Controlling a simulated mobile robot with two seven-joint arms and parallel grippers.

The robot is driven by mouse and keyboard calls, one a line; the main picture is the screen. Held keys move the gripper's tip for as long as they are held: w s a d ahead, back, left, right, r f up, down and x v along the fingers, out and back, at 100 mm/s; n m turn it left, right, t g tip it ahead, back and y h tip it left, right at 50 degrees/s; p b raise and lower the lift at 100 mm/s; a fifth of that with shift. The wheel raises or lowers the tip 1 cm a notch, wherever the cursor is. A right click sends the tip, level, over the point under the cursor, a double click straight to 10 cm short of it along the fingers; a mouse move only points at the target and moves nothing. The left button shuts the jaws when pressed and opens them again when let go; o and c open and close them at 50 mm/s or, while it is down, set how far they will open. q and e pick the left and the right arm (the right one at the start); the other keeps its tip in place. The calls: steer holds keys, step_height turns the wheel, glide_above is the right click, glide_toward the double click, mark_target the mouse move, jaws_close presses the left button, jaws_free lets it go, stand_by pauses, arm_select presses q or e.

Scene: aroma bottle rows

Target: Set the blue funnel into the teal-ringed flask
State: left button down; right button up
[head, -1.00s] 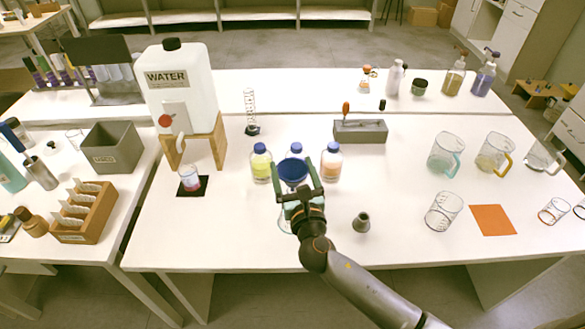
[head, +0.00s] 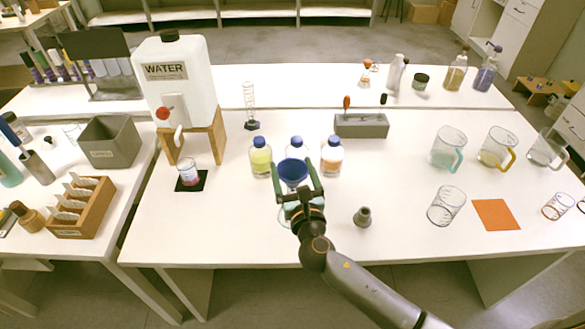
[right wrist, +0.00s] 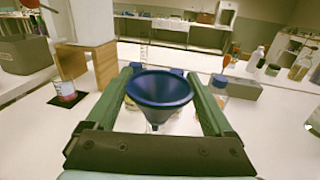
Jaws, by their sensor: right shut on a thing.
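The dark blue funnel (head: 293,172) is between the fingers of my right gripper (head: 301,181), which is shut on it. In the right wrist view the funnel (right wrist: 160,92) stands upright, wide mouth up, between the green fingers (right wrist: 160,95). Below the gripper in the head view, a clear glass vessel with a hint of teal (head: 284,217) shows at the edges. It appears to be the flask, but my gripper hides most of it. I cannot tell whether the funnel's stem is inside its neck. My left gripper is out of view.
Blue-capped bottles with yellow (head: 260,158) and orange (head: 331,157) contents stand just behind the gripper, with another between them. A small grey cone-like piece (head: 362,217) stands to the right. The water tank (head: 181,85) is at left.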

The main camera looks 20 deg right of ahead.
steer(key=shift+f, duration=0.2)
steer(key=o, duration=1)
steer(key=shift+o, duration=0.2)
steer(key=s+a+b, duration=0.1)
steer(key=s, duration=1.1)
steer(key=shift+s, duration=0.25)
